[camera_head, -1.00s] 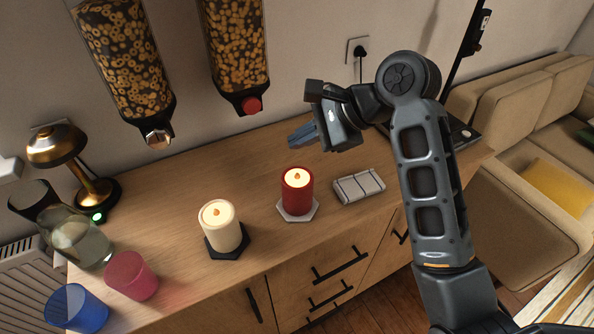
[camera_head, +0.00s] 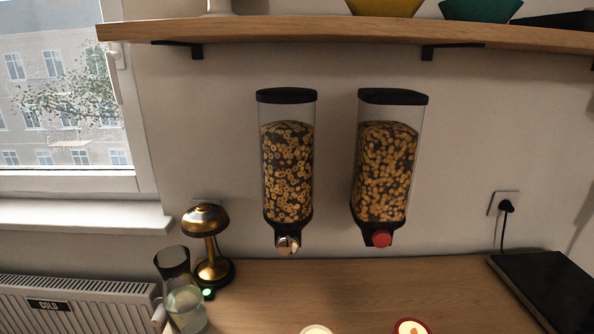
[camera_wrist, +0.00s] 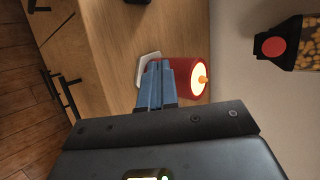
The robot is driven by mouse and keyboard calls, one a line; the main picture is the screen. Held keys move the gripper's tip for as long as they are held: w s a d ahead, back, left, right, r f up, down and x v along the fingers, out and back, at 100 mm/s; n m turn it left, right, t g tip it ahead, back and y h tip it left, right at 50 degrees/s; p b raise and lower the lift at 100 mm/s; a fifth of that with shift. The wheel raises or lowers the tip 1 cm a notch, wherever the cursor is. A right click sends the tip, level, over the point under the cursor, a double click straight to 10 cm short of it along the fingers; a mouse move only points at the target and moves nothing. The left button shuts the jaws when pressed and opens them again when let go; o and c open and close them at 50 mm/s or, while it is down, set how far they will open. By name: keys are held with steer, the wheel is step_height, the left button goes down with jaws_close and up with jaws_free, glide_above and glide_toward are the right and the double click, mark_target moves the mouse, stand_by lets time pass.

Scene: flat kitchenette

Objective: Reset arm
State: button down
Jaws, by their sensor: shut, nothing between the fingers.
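My gripper (camera_wrist: 157,68) shows only in the wrist view. Its blue fingers are shut together with nothing between them. Behind the fingers in that view is a lit red candle (camera_wrist: 184,66) on a white coaster (camera_wrist: 146,62); the fingers hide part of both. I cannot tell the exact gap, but the fingers are not gripping the candle. My arm is out of the head view.
The wooden counter (camera_head: 290,290) carries a brass lamp (camera_head: 209,240), a glass carafe (camera_head: 183,300), two candle tops (camera_head: 317,329) (camera_head: 411,327) and a dark flat object (camera_head: 545,285). Two cereal dispensers (camera_head: 288,170) (camera_head: 386,170) hang on the wall below a wooden shelf (camera_head: 320,35).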

steer(key=s+d+f+n+t+h, duration=0.1)
steer(key=s+n+h, duration=0.15)
steer(key=s, duration=0.55)
steer(key=s+f+n+t+h, duration=0.15)
steer(key=s+n, duration=0.25)
steer(key=s, duration=0.5)
steer(key=s+d+r+n+t, duration=0.1)
steer(key=s+r+n, duration=0.3)
steer(key=s, duration=0.2)
steer(key=s+r+n+t+b, duration=0.1)
steer(key=s+r+n, duration=0.3)
steer(key=s, duration=0.3)
steer(key=shift+s+d+r+n, duration=0.3)
steer(key=shift+d+r+n, duration=0.05)
steer(key=shift+n, duration=0.1)
